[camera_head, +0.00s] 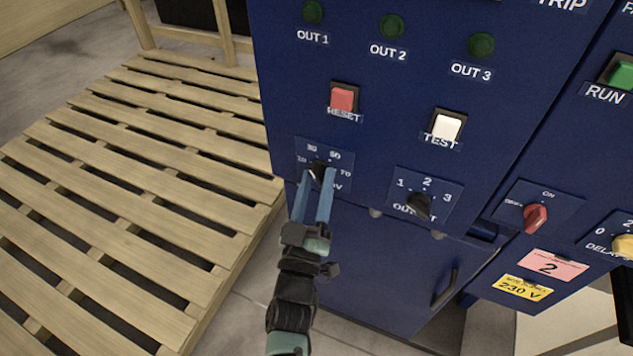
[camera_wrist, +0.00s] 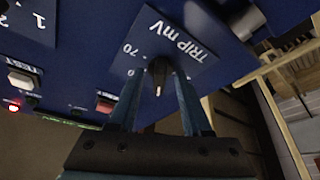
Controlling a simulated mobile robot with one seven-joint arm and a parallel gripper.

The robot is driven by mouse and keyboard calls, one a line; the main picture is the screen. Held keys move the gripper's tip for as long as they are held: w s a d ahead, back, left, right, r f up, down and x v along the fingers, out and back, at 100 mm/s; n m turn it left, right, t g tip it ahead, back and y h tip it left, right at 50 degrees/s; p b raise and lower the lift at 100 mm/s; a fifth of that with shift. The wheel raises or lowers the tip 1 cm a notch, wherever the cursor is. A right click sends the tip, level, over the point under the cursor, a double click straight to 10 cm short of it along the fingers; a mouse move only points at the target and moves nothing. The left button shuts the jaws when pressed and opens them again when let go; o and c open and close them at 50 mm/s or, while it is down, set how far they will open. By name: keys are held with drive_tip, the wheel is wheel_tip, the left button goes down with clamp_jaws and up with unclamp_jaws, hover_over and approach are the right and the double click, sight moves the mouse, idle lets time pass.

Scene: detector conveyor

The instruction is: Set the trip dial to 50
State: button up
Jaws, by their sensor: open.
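The trip dial (camera_head: 319,172) is a small dark knob on a blue plate on the left of the cabinet front, with 10, 30, 50 and 70 around it. In the wrist view the trip dial (camera_wrist: 160,70) shows a pale mark pointing down the picture, on the side away from the TRIP mV text. I cannot tell for sure which number it points at. My gripper (camera_head: 318,180) is open at the dial. In the wrist view its fingers (camera_wrist: 159,80) stand one on either side of the knob. Contact cannot be told. The fingers partly cover the plate.
Above the dial are the red RESET button (camera_head: 342,98) and the white TEST button (camera_head: 446,126). The OUTPUT selector (camera_head: 419,205) is to the right, with a red ON switch (camera_head: 536,217) further right. A wooden pallet (camera_head: 130,160) lies on the floor at left.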

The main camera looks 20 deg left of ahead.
clamp_jaws()
drive_tip(key=shift+m, duration=0.4)
drive_tip(key=m+h, duration=0.1)
drive_tip(key=m, duration=0.1)
drive_tip(key=m+h, duration=0.2)
drive_tip(key=m, duration=0.1)
drive_tip(key=m+t+h+b, duration=0.1)
drive_tip(key=m, duration=0.2)
drive_tip(key=shift+a+f+h, duration=0.1)
drive_tip(key=shift+a+h, duration=0.15)
drive_tip(key=shift+h, duration=0.05)
drive_tip(key=m+h, duration=0.2)
drive_tip(key=m, duration=0.2)
drive_tip(key=m+g+h, duration=0.1)
drive_tip(key=m+h, duration=0.1)
drive_tip(key=m, duration=0.2)
drive_tip(key=shift+a, duration=0.15)
drive_tip(key=shift+m, duration=0.4)
unclamp_jaws()
